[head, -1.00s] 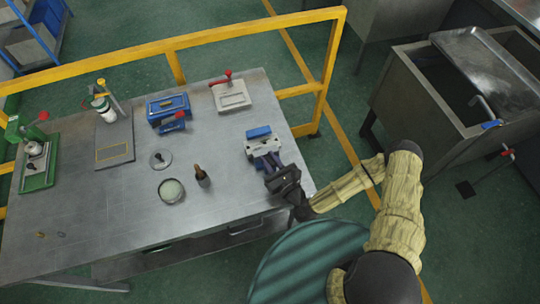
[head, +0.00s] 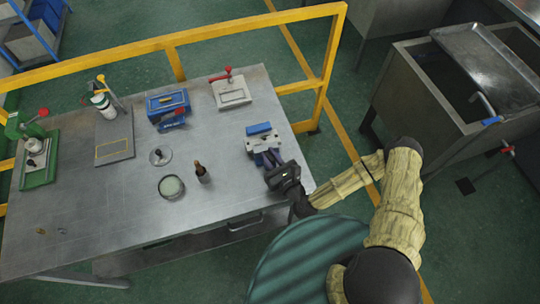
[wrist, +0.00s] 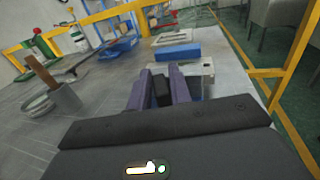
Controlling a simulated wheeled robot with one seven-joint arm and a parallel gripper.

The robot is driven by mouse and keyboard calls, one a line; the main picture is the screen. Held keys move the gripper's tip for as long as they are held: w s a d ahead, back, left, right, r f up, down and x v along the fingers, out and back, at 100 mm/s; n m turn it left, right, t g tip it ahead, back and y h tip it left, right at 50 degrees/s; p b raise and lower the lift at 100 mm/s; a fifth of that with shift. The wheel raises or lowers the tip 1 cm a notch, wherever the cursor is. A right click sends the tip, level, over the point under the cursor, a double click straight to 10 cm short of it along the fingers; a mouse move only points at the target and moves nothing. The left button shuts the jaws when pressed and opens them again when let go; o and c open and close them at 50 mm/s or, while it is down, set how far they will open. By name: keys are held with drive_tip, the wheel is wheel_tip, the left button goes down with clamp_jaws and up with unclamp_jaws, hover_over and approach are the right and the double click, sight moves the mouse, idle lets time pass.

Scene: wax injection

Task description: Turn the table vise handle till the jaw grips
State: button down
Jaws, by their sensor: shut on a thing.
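The table vise (head: 258,143), grey with blue parts, stands near the right edge of the metal table. In the wrist view its pale body and blue block (wrist: 178,52) show just beyond my fingers. My gripper (head: 270,157) is at the vise's near side. In the wrist view the two purple fingers of my gripper (wrist: 162,78) are shut on a dark piece (wrist: 161,93), which appears to be the vise handle. The rest of the handle is hidden by my gripper. I cannot tell whether the vise jaw touches anything.
The metal table (head: 110,205) also holds a blue box (head: 167,104), a grey plate with a red handle (head: 232,92), a round dish (head: 171,187) and a brown-handled tool (head: 201,171). A yellow railing (head: 235,33) runs behind it. The table's front left is mostly clear.

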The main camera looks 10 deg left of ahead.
drive_tip(key=shift+r, duration=0.1)
drive_tip(key=c, duration=1.4)
unclamp_jaws()
drive_tip(key=shift+s+d, duration=0.2)
drive_tip(key=b+v, duration=0.4)
drive_tip(key=v, duration=1.2)
drive_tip(key=shift+s+d, duration=0.25)
drive_tip(key=shift+d, duration=0.05)
